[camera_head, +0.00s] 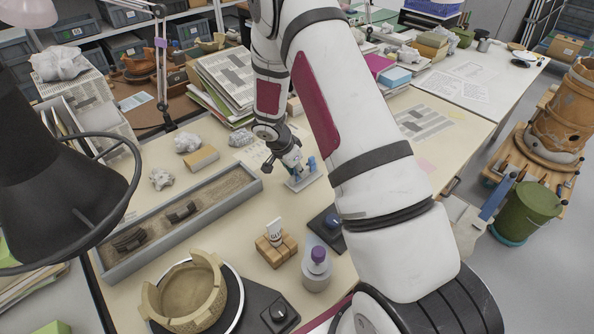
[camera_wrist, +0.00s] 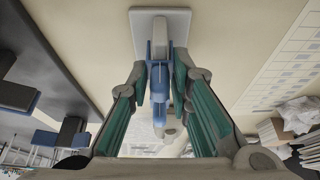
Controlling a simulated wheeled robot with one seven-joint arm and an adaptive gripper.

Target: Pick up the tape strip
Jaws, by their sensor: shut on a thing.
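The tape strip (camera_wrist: 159,84) shows in the wrist view as a narrow blue piece between my fingers. My gripper (camera_wrist: 160,78) is shut on it, with one green-padded finger on each side. A small pale grey plate (camera_wrist: 176,20) lies beneath, and a light upright part stands over it; I cannot tell whether the strip still touches this holder. In the head view my gripper (camera_head: 292,164) is low over the table, at the small plate (camera_head: 304,182), with blue bits (camera_head: 311,163) beside the fingers. The fingertips are partly hidden there.
A long grey sand tray (camera_head: 225,187) with dark sherds lies left of my gripper. A tan broken pot (camera_head: 206,276) stands on a turntable at the front. A glue tube in a wooden block (camera_head: 275,250) and a purple-capped bottle (camera_head: 316,272) stand nearer. Papers and a book stack (camera_head: 226,75) lie behind.

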